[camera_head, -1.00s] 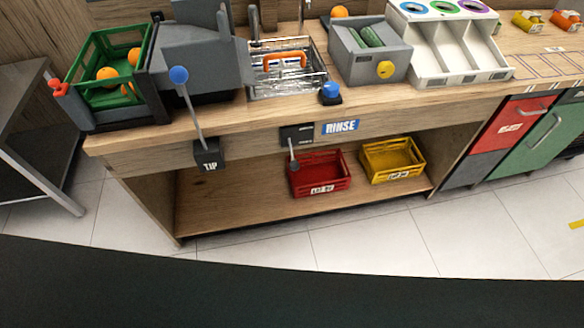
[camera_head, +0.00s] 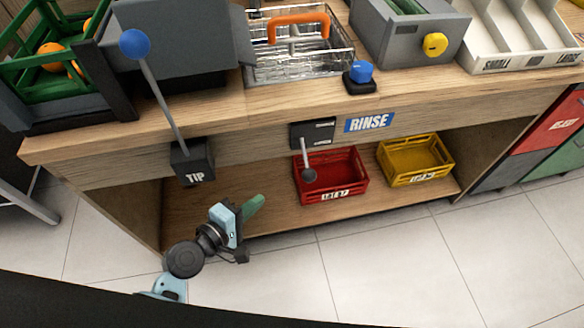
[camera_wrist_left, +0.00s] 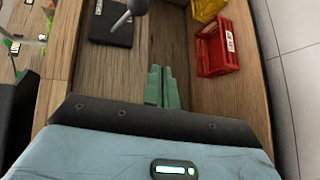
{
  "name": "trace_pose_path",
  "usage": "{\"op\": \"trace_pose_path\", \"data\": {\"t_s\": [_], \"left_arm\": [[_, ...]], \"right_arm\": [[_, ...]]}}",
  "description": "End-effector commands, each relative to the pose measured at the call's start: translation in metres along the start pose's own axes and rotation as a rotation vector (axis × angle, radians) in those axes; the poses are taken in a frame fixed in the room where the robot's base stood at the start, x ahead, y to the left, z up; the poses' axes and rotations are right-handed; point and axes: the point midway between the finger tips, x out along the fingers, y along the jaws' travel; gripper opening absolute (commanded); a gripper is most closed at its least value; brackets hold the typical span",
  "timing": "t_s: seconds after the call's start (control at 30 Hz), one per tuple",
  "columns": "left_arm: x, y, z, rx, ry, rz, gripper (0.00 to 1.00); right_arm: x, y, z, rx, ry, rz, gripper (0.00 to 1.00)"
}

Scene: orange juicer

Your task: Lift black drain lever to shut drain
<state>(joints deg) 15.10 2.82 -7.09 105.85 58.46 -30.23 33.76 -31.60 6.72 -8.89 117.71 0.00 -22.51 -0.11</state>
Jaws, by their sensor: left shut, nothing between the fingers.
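The drain lever has a dark square plate (camera_head: 313,133) on the front board of the counter, left of the RINSE label. Its grey rod hangs down to a dark ball knob (camera_head: 309,174). In the left wrist view the knob (camera_wrist_left: 137,7) is at the top edge, with the plate (camera_wrist_left: 112,25) beside it. My left gripper (camera_head: 255,207) is below and left of the knob, apart from it, in front of the lower shelf. Its green fingers are together and empty; they also show in the left wrist view (camera_wrist_left: 161,87). My right gripper is not in view.
A TIP lever with a blue ball (camera_head: 134,44) rises from its black box (camera_head: 192,162) at left. A red crate (camera_head: 331,178) sits behind the drain knob, with a yellow crate (camera_head: 414,160) to its right. A wire basket (camera_head: 330,55) and blue button (camera_head: 361,72) are above.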

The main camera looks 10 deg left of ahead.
Motion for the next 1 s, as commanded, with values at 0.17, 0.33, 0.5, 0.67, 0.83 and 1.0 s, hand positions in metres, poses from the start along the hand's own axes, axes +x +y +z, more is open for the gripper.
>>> {"op": "trace_pose_path", "data": {"t_s": [0.17, 0.33, 0.5, 0.67, 0.83, 1.0], "left_arm": [[0.019, 0.021, -0.006, -0.105, -0.036, 0.075, 0.0], [0.023, 0.029, -0.007, -0.131, -0.047, 0.095, 0.0], [0.023, 0.03, -0.007, -0.13, -0.047, 0.095, 0.0], [0.025, 0.03, -0.007, -0.13, -0.046, 0.094, 0.0], [0.041, 0.032, -0.006, -0.132, -0.047, 0.096, 0.0], [0.07, 0.034, -0.005, -0.13, -0.047, 0.095, 0.0]], "right_arm": [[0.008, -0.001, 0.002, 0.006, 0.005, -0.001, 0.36], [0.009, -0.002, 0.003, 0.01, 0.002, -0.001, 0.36], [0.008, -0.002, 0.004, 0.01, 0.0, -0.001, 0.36], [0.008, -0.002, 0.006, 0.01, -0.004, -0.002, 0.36], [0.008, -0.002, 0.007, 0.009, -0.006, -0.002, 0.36], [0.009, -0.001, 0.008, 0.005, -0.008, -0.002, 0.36]]}}
